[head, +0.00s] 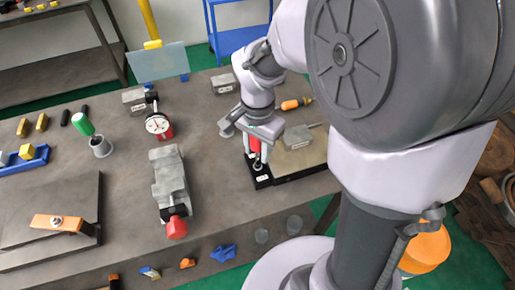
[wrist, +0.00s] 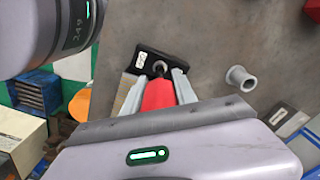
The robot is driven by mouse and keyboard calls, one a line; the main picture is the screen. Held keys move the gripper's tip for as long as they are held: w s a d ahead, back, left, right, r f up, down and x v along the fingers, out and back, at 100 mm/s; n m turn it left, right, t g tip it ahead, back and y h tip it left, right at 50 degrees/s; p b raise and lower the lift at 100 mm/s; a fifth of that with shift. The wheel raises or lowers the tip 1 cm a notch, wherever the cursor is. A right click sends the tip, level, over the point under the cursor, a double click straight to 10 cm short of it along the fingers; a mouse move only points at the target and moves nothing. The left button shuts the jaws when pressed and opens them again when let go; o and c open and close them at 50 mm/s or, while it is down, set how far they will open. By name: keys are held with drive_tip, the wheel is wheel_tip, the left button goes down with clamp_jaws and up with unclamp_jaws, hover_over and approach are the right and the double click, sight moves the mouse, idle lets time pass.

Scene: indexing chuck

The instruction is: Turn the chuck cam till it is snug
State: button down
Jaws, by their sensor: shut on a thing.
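A red handle (head: 257,148) stands at a black block (head: 261,182) with a white label, at the front left of a tan plate (head: 309,163). I take these to be the cam and chuck. My gripper (head: 256,152) is over them, pointing down, its fingers around the red handle. In the wrist view, the red handle (wrist: 158,96) lies between the two grey fingers of my gripper (wrist: 158,73). The black block (wrist: 166,62) with a round grey part shows just past the fingertips. How snug the cam is cannot be seen.
A grey vise (head: 169,178) with a red knob and a dial gauge (head: 157,125) stand to the left. A grey block (head: 297,137) sits on the tan plate, with an orange-handled tool (head: 296,104) behind. Bare table lies between vise and black block.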

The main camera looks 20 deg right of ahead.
drive_tip(key=shift+m+b, duration=0.3)
drive_tip(key=shift+m, duration=0.8)
drive_tip(key=shift+m+b, duration=0.65)
drive_tip(key=shift+m, duration=1.05)
drive_tip(key=shift+f+m+b, duration=0.1)
drive_tip(key=shift+m+b, duration=0.25)
drive_tip(key=shift+m, duration=0.15)
drive_tip(key=shift+r+n+p, duration=0.2)
drive_tip(key=shift+n+p, duration=0.1)
drive_tip(key=shift+r+p, duration=0.6)
drive_tip(key=shift+r, duration=0.1)
